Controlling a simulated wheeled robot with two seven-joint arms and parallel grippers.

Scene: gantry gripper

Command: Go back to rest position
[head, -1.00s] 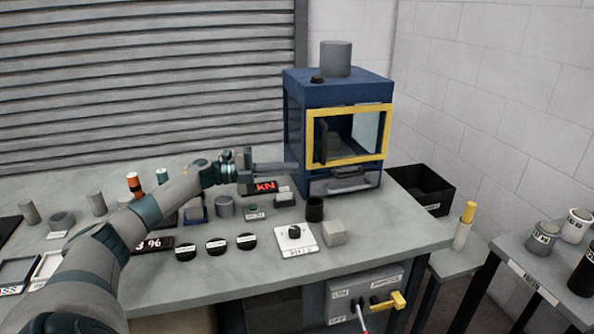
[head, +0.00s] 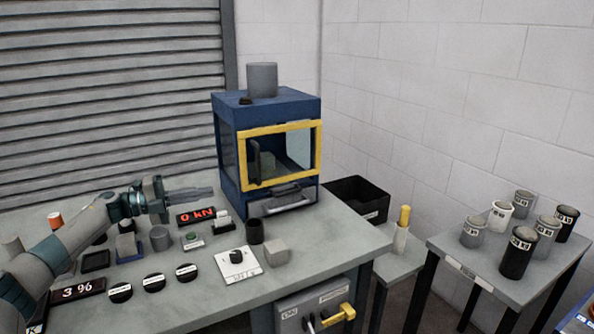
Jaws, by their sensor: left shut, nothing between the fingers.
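My left gripper (head: 205,192) reaches in from the left above the grey workbench (head: 190,284). Its fingers are shut and empty, and they point right toward the blue testing cabinet. The red "0 kN" display (head: 197,216) sits just below the fingers. The blue cabinet (head: 228,175) has a yellow-framed window (head: 242,160) and a grey cylinder (head: 262,79) on top. The fingertips are apart from the cabinet, a little left of its front. My right gripper is not in view.
A white plate with a black knob (head: 237,257), a dark cup (head: 255,231) and a grey block (head: 277,252) stand on the bench. A black bin (head: 358,199) is right of the cabinet. A side table (head: 455,255) holds several labelled canisters. Floor lies between the tables.

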